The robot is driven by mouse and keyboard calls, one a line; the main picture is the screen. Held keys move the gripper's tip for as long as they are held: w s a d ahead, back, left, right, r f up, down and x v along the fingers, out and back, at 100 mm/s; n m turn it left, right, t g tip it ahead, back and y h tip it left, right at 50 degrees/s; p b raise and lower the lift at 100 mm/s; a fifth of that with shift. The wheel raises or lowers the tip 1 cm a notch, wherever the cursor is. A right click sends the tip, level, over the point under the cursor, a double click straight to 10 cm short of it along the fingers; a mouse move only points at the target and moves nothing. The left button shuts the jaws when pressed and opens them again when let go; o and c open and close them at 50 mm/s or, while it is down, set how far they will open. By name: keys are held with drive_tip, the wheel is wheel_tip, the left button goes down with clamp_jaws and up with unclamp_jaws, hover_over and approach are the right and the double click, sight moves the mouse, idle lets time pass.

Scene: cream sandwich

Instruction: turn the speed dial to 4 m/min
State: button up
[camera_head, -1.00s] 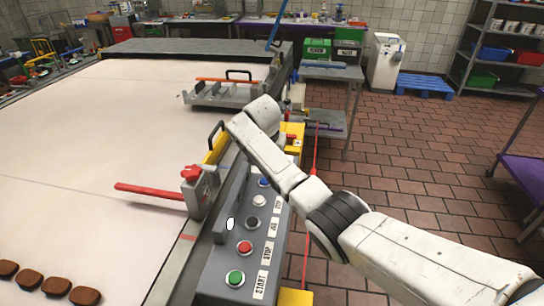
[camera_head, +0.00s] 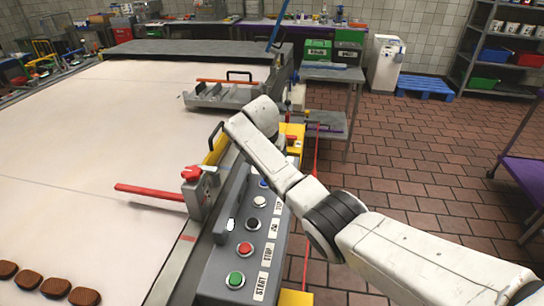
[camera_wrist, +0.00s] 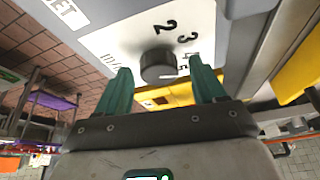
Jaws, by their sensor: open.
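The speed dial (camera_wrist: 158,64) is a dark round knob on a pale panel (camera_wrist: 115,40) printed with the numerals 2, 3, 4 and 5 and a partly covered unit label. A short white mark shows low on the knob's right side; I cannot tell exactly which number it points to. My gripper (camera_wrist: 162,80) is open, with one green finger on each side of the knob in the wrist view. I cannot tell whether the fingers touch it. In the head view my arm hides the dial and the gripper.
A grey control box (camera_head: 212,268) with several coloured push buttons stands beside the wide pale belt (camera_head: 90,150). A red-knobbed clamp (camera_head: 201,190) is at the belt edge, near my arm. A yellow part (camera_wrist: 190,93) lies beyond the dial panel.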

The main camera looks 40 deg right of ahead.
drive_tip(key=v, duration=1)
drive_tip(key=shift+r+b, duration=0.35)
drive_tip(key=shift+r, duration=0.05)
drive_tip(key=shift+s+a, duration=0.1)
